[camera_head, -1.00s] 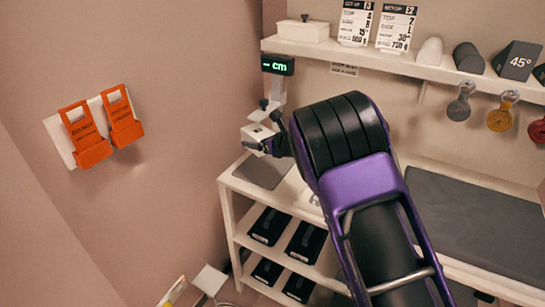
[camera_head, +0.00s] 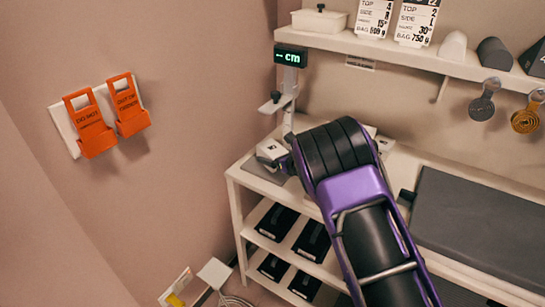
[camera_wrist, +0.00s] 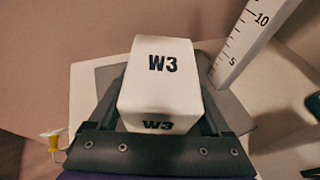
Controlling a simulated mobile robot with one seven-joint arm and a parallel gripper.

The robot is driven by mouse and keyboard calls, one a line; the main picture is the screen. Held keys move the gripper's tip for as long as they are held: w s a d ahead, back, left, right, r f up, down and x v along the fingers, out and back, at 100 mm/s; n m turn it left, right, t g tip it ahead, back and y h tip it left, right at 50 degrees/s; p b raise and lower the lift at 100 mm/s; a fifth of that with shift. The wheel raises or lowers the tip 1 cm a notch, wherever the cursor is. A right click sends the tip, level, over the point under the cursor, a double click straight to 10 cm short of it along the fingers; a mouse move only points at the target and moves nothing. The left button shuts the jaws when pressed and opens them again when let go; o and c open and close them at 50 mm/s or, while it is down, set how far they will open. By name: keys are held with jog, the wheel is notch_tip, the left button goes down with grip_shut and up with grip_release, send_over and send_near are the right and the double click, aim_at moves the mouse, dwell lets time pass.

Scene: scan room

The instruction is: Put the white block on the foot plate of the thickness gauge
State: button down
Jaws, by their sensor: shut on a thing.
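The white block (camera_wrist: 162,62), marked W3, sits between the two dark fingers of my gripper (camera_wrist: 160,98), which is shut on it. In the head view the block (camera_head: 269,149) is at the left end of the worktop, in front of the thickness gauge's pale post (camera_head: 288,115). The gauge has a green-lit display (camera_head: 291,57). In the wrist view its scale (camera_wrist: 250,38) rises right of the block. A grey plate (camera_wrist: 108,76), seemingly the foot plate, shows behind and beside the block. Whether the block touches it I cannot tell; its underside is hidden.
A shelf (camera_head: 400,50) with a lidded white box (camera_head: 319,20) and cards runs above the worktop. A dark mat (camera_head: 480,215) covers the right of the worktop. Black cases (camera_head: 277,222) fill lower shelves. Orange tags (camera_head: 90,125) hang on the left wall.

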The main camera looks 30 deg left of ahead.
grip_release()
jog(key=shift+s+d+r, duration=0.2)
jog(key=shift+d+r, duration=0.1)
jog(key=shift+d, duration=0.1)
jog(key=v, duration=1.1)
jog(key=shift+s+f, duration=0.1)
jog(key=shift+s, duration=0.05)
